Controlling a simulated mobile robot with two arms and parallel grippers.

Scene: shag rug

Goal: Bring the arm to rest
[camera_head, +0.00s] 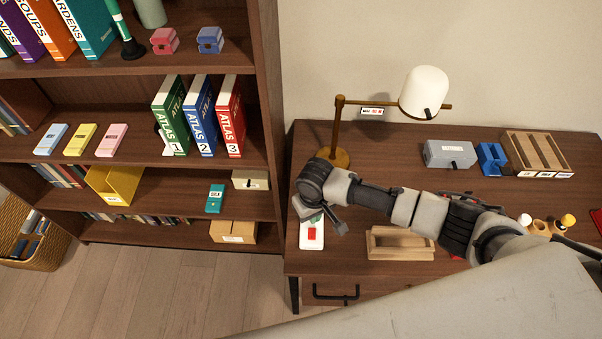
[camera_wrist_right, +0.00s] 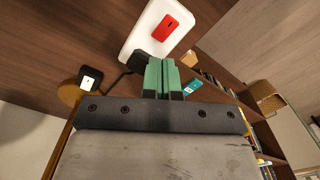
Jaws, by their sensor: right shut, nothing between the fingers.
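My right arm reaches in from the right across the desk (camera_head: 385,150). Its gripper (camera_head: 314,216) points down over the left part of the desk, close to a white block with a red patch (camera_head: 312,243). In the right wrist view the green-tipped fingers (camera_wrist_right: 163,66) are together, with nothing between them. The white block (camera_wrist_right: 140,38) lies just beyond the fingertips in that view; I cannot tell whether they touch it. My left gripper is not in view.
A lamp (camera_head: 337,128) stands behind the gripper. A wooden tray (camera_head: 400,255) lies below the forearm. A grey box (camera_head: 449,153), a blue holder (camera_head: 491,158) and a wooden organizer (camera_head: 538,152) stand at the back right. A bookshelf (camera_head: 267,90) rises at left.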

